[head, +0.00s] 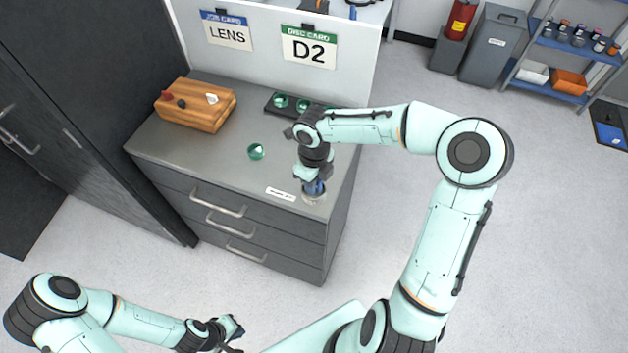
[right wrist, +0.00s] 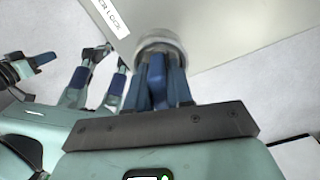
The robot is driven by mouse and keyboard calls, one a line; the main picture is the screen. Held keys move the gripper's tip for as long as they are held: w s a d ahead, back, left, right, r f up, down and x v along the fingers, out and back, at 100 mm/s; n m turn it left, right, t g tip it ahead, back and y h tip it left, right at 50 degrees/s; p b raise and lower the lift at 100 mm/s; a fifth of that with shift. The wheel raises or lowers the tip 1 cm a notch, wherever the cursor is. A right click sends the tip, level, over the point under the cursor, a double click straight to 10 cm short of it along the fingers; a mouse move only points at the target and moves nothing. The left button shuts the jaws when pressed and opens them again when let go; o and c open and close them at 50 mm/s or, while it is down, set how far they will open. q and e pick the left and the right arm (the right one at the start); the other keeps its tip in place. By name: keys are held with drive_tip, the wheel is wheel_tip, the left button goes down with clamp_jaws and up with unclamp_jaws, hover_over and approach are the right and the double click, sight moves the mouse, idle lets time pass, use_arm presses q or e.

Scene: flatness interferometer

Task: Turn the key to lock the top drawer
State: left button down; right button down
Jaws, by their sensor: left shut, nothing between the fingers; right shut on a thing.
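The drawer cabinet stands in the middle of the head view, and its top drawer (head: 250,211) looks shut. My left gripper (head: 238,335) is shut and empty, low in front of the cabinet.
On the cabinet top are a wooden block (head: 196,105) with small knobs, a green-rimmed disc (head: 256,152) and a dark tray (head: 272,110) with green discs. A white panel with LENS and D2 cards stands behind.

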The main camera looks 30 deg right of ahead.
drive_tip(key=shift+a+f+n, duration=0.1)
drive_tip(key=shift+f+n, duration=0.05)
drive_tip(key=shift+n, duration=0.85)
drive_tip(key=shift+r, duration=0.2)
drive_tip(key=c, duration=0.9)
unclamp_jaws()
wheel_tip(320, 180, up, 13)
drive_tip(key=shift+r, duration=0.2)
